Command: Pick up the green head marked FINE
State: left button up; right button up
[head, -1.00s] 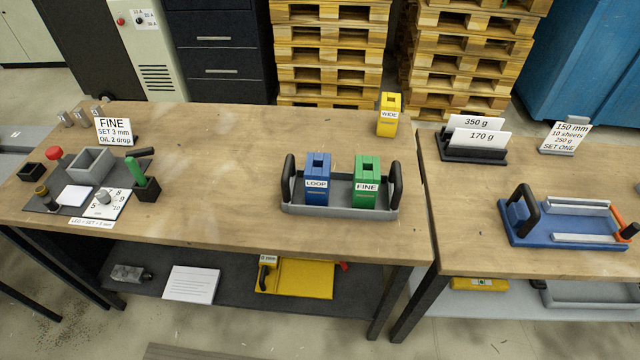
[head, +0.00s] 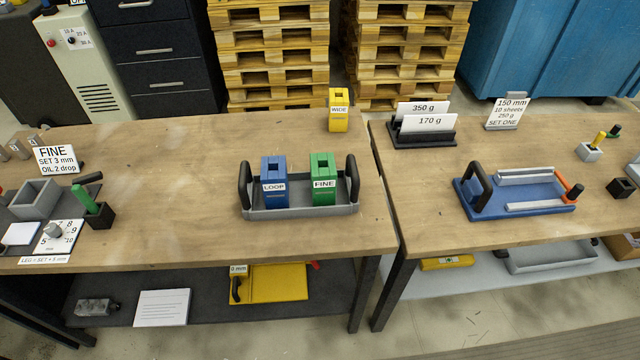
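The green head marked FINE (head: 323,180) stands upright in the right part of a grey tray (head: 300,211) with black end handles, on the left wooden table. The blue head marked LOOP (head: 274,181) stands beside it in the same tray, to its left. A yellow head marked WIDE (head: 339,111) stands alone near the table's back edge. Neither of my grippers shows in the head view.
A card reading FINE, SET 3 mm, OIL 2 drop (head: 56,159) stands at the table's left. A blue fixture (head: 515,192) sits on the right table (head: 420,230). A narrow gap separates the tables. The wood left of the tray is clear.

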aim_at(323, 165)
jog(key=k+l+u, duration=0.1)
jog(key=u, duration=0.25)
jog(key=k+l+u, duration=0.15)
jog(key=l+u, duration=0.2)
jog(key=k+l+u, duration=0.15)
jog(key=u, duration=0.2)
